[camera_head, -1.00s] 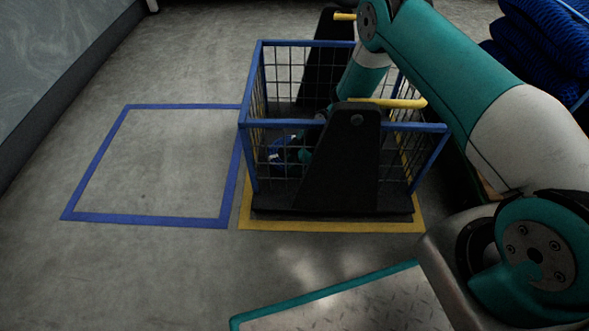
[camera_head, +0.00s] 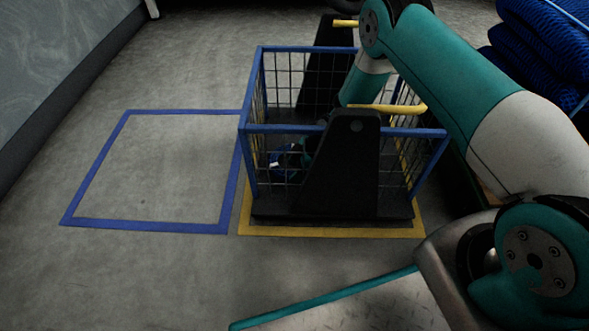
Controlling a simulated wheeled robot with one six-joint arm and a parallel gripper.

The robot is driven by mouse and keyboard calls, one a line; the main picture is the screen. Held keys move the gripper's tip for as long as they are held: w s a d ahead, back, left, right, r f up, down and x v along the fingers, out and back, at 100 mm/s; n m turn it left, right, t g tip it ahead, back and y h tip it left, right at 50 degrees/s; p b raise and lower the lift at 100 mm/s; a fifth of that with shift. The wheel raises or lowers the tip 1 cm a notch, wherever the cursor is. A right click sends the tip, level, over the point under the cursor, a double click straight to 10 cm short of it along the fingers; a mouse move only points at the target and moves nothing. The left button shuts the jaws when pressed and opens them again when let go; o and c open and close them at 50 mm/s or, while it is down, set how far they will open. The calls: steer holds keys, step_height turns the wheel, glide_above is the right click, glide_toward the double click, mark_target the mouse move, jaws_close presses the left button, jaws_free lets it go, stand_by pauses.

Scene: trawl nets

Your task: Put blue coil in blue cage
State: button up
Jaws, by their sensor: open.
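The blue cage (camera_head: 342,129) is a blue-framed wire-mesh bin with black end plates and yellow handles. It stands upright inside a yellow floor outline. A small blue coil (camera_head: 289,158) with a white patch shows through the front mesh, low in the left part of the cage. My arm reaches down into the cage from above. My gripper (camera_head: 307,150) is inside, close to the coil on its right, dark and partly hidden by the mesh and front plate. It is open. I cannot tell whether it touches the coil.
An empty blue floor outline (camera_head: 150,222) lies left of the cage. Blue netting (camera_head: 545,50) is stacked at the back right. A teal-edged metal plate (camera_head: 330,297) is in front. A grey wall (camera_head: 45,65) runs along the left. The floor at left is clear.

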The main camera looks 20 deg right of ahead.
steer(key=p+v, duration=0.5)
steer(key=v, duration=0.6)
steer(key=shift+f, duration=0.1)
stand_by(0.7)
